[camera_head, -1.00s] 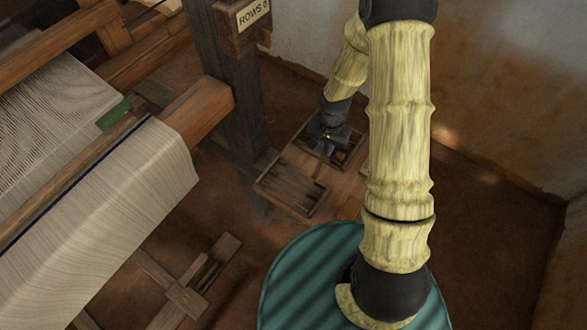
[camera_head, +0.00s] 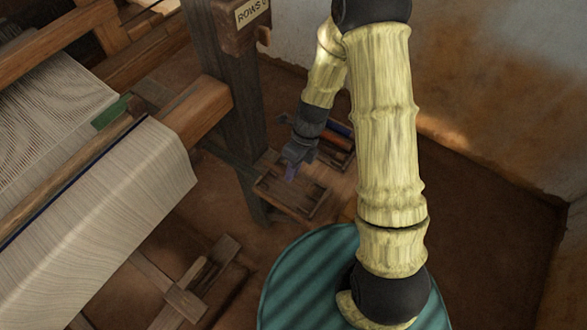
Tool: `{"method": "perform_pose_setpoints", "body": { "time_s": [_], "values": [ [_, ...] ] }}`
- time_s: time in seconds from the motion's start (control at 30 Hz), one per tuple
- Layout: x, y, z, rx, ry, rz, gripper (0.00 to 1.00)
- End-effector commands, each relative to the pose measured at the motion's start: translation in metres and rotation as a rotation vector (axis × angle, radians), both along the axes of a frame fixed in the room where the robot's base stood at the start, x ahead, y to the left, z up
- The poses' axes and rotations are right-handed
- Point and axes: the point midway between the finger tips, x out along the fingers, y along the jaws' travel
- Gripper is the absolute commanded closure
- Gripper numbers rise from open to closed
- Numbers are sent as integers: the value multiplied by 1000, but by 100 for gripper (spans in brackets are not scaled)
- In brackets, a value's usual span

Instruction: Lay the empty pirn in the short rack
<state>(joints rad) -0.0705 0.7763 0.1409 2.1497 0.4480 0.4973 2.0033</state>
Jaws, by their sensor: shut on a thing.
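My gripper (camera_head: 292,171) hangs over the left part of the nearer slotted wooden rack (camera_head: 282,203). It is shut on the pirn, which is too small and dark to make out clearly between the fingers. A second wooden rack (camera_head: 347,157) lies just behind and to the right, with red and blue wound pirns (camera_head: 334,136) in it. I cannot tell from their looks which rack is the short one. The nearer rack shows dark slots and no coloured thread.
Both racks sit on a low wooden surface beside the dark loom post (camera_head: 238,110). The loom's cloth (camera_head: 120,190) and beam end (camera_head: 200,108) are at the left. Treadles (camera_head: 195,285) lie below. The floor at the right is clear.

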Motion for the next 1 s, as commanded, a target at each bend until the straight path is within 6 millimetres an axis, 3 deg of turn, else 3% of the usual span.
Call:
{"method": "perform_pose_setpoints", "body": {
  "time_s": [0.37,1.0],
  "values": [
    [0,0,-9,0,-1,4,100],
    [0,0,-60,0,-1,5,100]
  ]
}}
